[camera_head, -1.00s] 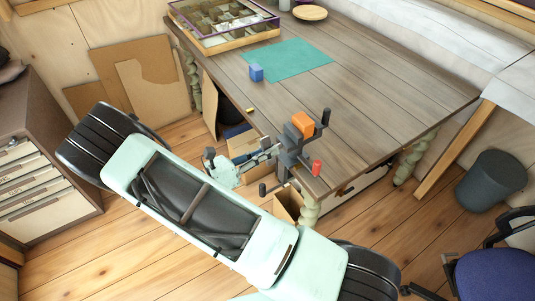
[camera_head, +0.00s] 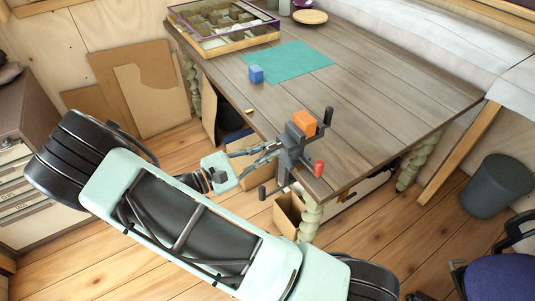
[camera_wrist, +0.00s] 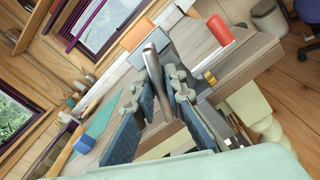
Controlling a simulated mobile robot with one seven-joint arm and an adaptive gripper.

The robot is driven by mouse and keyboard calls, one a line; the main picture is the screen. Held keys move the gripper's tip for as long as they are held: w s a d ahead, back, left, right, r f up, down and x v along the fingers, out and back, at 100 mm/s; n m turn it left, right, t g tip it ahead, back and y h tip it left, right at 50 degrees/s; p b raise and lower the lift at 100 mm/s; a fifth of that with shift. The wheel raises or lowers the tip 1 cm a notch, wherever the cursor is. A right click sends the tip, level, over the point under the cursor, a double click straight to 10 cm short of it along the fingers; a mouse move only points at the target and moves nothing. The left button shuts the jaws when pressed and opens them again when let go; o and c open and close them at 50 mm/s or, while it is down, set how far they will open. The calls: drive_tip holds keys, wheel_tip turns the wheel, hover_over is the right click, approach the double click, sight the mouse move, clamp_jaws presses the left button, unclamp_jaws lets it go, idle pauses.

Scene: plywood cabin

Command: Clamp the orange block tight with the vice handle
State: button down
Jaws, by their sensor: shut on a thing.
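The grey vice (camera_head: 292,143) is mounted at the table's front edge. The orange block (camera_head: 305,121) sits upright at its top between the jaws; I cannot tell whether both jaws touch it. The block also shows in the wrist view (camera_wrist: 137,33). My gripper (camera_head: 274,151) reaches the vice from the left, below the block. In the wrist view my gripper (camera_wrist: 160,85) has its two fingers closed around a grey bar of the vice handle (camera_wrist: 152,62). The fingers hide part of the bar. Dark knobs stick out from the vice, one low at the left (camera_head: 262,192).
A blue block (camera_head: 256,74) is by a green mat (camera_head: 292,62). A divided case (camera_head: 225,40) lies at the back. An open cardboard box (camera_head: 287,214) is on the floor under the vice.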

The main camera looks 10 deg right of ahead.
drive_tip(key=m+b, duration=0.2)
drive_tip(key=m, duration=0.2)
drive_tip(key=shift+f+m, duration=0.15)
drive_tip(key=shift+m, duration=0.15)
drive_tip(key=m+b, duration=0.1)
drive_tip(key=m, duration=0.2)
drive_tip(key=shift+m+b, duration=0.3)
drive_tip(key=shift+b, duration=0.1)
drive_tip(key=m+b, duration=0.2)
drive_tip(key=m, duration=0.2)
drive_tip(key=shift+m, duration=0.3)
drive_tip(key=m+b, duration=0.2)
drive_tip(key=m, duration=0.1)
drive_tip(key=shift+m, duration=0.3)
drive_tip(key=m+b, duration=0.2)
drive_tip(key=m, duration=0.2)
drive_tip(key=m+b, duration=0.2)
drive_tip(key=m, duration=0.2)
drive_tip(key=m+b, duration=0.2)
drive_tip(key=m, duration=0.2)
drive_tip(key=shift+m+b, duration=0.9)
drive_tip(key=shift+m, duration=0.8)
